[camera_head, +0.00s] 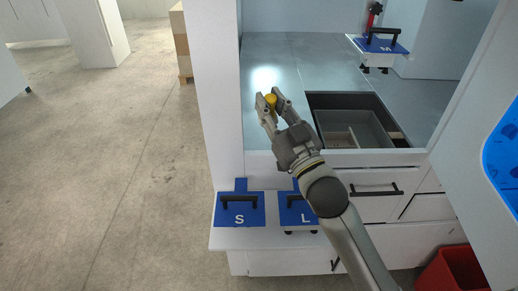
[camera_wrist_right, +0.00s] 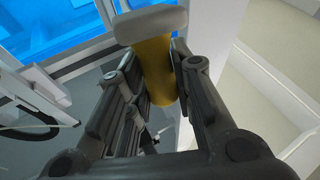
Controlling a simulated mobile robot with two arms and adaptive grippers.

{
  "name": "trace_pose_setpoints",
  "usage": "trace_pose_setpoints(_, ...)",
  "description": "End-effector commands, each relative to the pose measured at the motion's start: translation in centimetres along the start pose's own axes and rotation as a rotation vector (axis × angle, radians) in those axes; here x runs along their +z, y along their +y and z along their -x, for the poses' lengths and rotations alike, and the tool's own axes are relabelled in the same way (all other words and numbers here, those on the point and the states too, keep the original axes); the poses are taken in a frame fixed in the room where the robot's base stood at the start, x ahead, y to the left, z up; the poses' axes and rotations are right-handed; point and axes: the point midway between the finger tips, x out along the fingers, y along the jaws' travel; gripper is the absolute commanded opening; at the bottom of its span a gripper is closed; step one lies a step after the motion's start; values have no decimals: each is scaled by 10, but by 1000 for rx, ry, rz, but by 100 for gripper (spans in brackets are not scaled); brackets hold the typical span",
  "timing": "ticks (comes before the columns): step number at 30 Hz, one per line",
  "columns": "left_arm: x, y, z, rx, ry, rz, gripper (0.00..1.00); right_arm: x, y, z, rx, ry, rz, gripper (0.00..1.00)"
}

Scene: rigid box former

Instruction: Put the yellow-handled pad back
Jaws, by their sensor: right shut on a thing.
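My right gripper (camera_head: 269,108) is shut on the yellow-handled pad and holds it above the grey work surface (camera_head: 262,55), left of the recessed bin. In the head view only the yellow handle (camera_head: 270,99) shows between the fingertips. In the right wrist view the yellow handle (camera_wrist_right: 155,68) sits between the two fingers, with the pale pad (camera_wrist_right: 150,24) at its far end. The pad is clear of other things in that view. My left gripper is in neither view.
A dark recessed bin (camera_head: 312,100) with a divider lies right of the gripper. Blue plates marked S (camera_head: 240,217) and L (camera_head: 305,221) are on the front ledge; a plate marked M (camera_head: 383,48) is at the back right. A red bin (camera_head: 437,277) stands at lower right.

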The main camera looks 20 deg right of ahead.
Motion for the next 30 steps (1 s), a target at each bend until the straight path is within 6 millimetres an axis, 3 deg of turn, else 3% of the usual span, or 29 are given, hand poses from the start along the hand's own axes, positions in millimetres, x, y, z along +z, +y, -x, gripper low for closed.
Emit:
trace_pose_setpoints(6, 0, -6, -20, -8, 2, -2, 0, 14, 7, 8, 64, -184, -44, 2)
trace_pose_setpoints(17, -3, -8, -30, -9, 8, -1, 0, 26, 14, 25, 134, -356, -85, 2)
trace_pose_setpoints(22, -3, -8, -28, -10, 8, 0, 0, 42, 16, 11, 138, -368, -86, 2)
trace_pose_setpoints(30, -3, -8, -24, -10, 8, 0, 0, 83, 19, -31, 138, -367, -87, 2)
